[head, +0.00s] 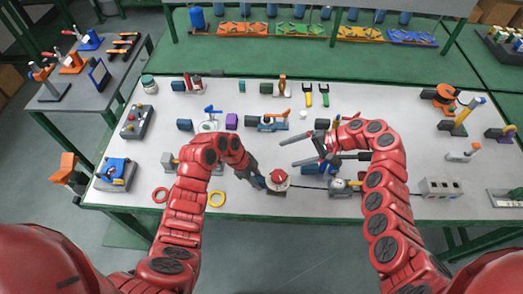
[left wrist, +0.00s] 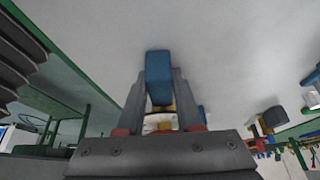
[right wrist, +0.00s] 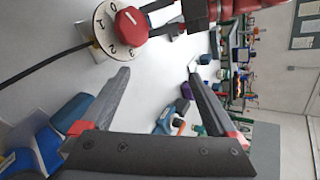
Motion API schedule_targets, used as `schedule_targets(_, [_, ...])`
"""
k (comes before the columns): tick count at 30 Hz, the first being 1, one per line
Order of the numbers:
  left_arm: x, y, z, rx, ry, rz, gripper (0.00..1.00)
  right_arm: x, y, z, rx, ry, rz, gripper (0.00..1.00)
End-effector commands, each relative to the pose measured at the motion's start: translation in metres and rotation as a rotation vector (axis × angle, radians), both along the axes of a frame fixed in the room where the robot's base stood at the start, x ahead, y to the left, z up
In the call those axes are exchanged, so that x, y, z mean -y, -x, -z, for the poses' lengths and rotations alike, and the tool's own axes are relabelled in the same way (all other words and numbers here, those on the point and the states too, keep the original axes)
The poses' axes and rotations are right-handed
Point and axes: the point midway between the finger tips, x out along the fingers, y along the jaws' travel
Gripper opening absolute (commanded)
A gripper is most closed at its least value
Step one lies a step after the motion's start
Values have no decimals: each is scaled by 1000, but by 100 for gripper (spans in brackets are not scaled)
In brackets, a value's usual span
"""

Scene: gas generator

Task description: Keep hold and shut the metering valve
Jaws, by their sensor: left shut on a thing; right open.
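A round red knob (head: 278,176) sits on a pale dial base on the bench; in the right wrist view the knob (right wrist: 130,20) has a pale line and numbers around it. I cannot tell for certain which fitting is the metering valve. My left gripper (head: 260,183) is low over the bench, just left of the red knob. In the left wrist view it is shut on a blue block (left wrist: 158,70), with yellow and white parts partly hidden below it. My right gripper (head: 288,153) is open and empty, above the bench just behind and right of the knob.
A gauge with a yellow part (head: 339,184) stands under my right arm, with a dark cable between it and the knob. Blue fittings (head: 316,169) lie under my right gripper. A red ring (head: 160,195) and a yellow ring (head: 217,199) lie near the front edge.

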Motion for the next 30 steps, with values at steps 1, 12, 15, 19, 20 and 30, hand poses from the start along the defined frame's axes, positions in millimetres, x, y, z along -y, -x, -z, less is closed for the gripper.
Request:
schedule_targets(1, [0, 0, 0, 0, 1, 1, 0, -7, -1, -4, 30, 35, -57, 94])
schedule_targets(12, [0, 0, 0, 0, 1, 0, 0, -44, -2, -22, 245, 272, -480, 94])
schedule_targets(15, [0, 0, 0, 0, 1, 0, 0, -52, -2, -27, 302, 336, -599, 94])
schedule_targets(19, [0, 0, 0, 0, 1, 0, 0, -61, 0, -33, 369, 417, -758, 94])
schedule_targets(20, [0, 0, 0, 0, 1, 0, 0, -64, 0, -35, 385, 436, -796, 94])
schedule_targets(30, [0, 0, 0, 0, 1, 0, 0, -87, 17, -51, 521, 630, -1266, 94])
